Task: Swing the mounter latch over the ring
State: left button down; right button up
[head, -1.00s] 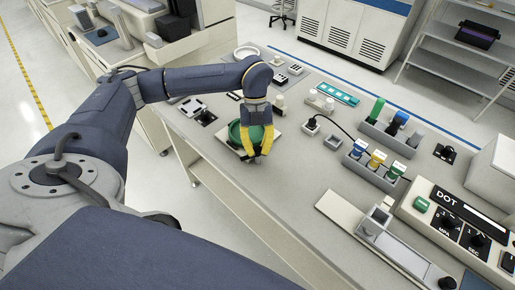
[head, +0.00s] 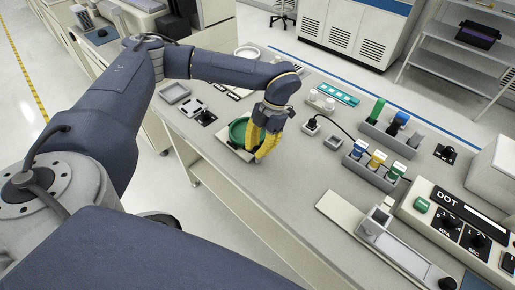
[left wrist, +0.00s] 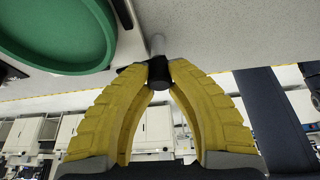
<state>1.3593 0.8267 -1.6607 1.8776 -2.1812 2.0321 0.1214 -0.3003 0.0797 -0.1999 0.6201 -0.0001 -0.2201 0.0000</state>
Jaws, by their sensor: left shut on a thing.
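The green ring (head: 236,132) sits on a pale square plate (head: 225,143) near the front edge of the bench. My left gripper (head: 258,157) is at the ring's right side, low over the plate, and partly covers the ring. In the left wrist view, its yellow fingers (left wrist: 159,70) are shut on the dark end of the mounter latch (left wrist: 158,64), from which a grey rod (left wrist: 157,43) extends. The green ring (left wrist: 60,30) shows beside it at upper left, apart from the fingertips. In the head view the fingers hide the latch. My right gripper is not in view.
To the right stand a small black-knobbed block (head: 311,128), a grey rack with coloured bottles (head: 376,165) and a DOT control box (head: 455,222). Small trays (head: 175,93) lie behind to the left. The bench front beside the plate is clear.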

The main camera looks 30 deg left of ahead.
pick_arm(q)
jog(key=m+y, duration=0.1)
jog(key=m, duration=0.4)
jog(key=shift+s+a+t+y, duration=0.1)
jog(key=shift+s+t+y, duration=0.05)
jog(key=shift+t+y, duration=0.25)
jog(key=shift+m, duration=0.4)
jog(key=c, duration=1.2)
grip_release()
jog(key=v, duration=1.2)
